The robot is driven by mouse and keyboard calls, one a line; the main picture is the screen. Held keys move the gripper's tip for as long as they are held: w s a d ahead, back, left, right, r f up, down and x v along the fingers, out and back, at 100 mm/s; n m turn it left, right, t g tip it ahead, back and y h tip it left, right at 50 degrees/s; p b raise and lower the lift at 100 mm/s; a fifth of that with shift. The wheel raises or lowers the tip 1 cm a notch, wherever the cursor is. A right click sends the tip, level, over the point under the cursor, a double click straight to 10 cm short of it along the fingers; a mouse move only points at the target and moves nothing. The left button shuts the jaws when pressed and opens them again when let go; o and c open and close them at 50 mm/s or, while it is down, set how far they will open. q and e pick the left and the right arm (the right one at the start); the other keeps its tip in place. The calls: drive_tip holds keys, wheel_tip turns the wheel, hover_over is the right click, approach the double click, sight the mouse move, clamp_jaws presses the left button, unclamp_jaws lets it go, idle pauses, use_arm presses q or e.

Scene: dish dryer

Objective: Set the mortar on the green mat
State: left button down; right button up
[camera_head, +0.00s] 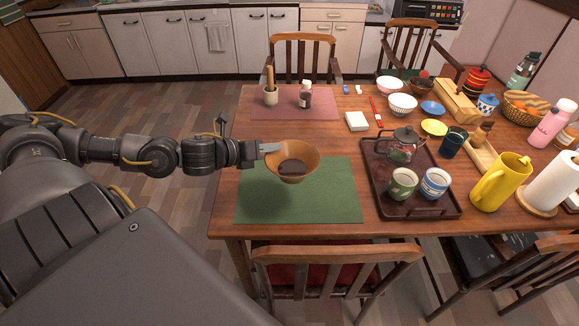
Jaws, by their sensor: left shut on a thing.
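The mortar (302,172) is a wide brown bowl with a dark inside, over the upper middle of the green mat (335,207). My left gripper (268,149) comes in from the left and is shut on the mortar's left rim. The mortar looks upright or slightly tilted. A soft shadow lies on the mat below it, so it seems to be a little above the cloth; the exact gap is hard to tell. The green mat lies flat at the near left of the wooden table. My right gripper is not in view.
A dark tray (377,195) with a teapot (404,146) and two cups stands right of the green mat. A pink mat (325,111) behind it bears a small bottle (305,97) and a pot (270,97) with a wooden stick. The mat's front is clear.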

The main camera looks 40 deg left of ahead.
sight(289, 155)
use_arm(q)
drive_tip(key=w+f, duration=0.2)
drive_tip(key=w+d+f, duration=0.1)
drive_tip(key=w+f, duration=0.1)
drive_tip(key=w+d+f, duration=0.1)
drive_tip(key=w+f, duration=0.1)
wheel_tip(289, 155, down, 3)
drive_tip(key=shift+f, duration=0.1)
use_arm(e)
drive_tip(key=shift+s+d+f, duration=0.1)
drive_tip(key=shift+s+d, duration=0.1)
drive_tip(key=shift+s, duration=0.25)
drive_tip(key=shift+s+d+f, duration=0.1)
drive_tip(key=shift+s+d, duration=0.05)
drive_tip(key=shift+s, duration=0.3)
use_arm(q)
drive_tip(key=shift+f, duration=0.1)
drive_tip(key=c, duration=1.8)
unclamp_jaws()
drive_tip(key=shift+o, duration=1.2)
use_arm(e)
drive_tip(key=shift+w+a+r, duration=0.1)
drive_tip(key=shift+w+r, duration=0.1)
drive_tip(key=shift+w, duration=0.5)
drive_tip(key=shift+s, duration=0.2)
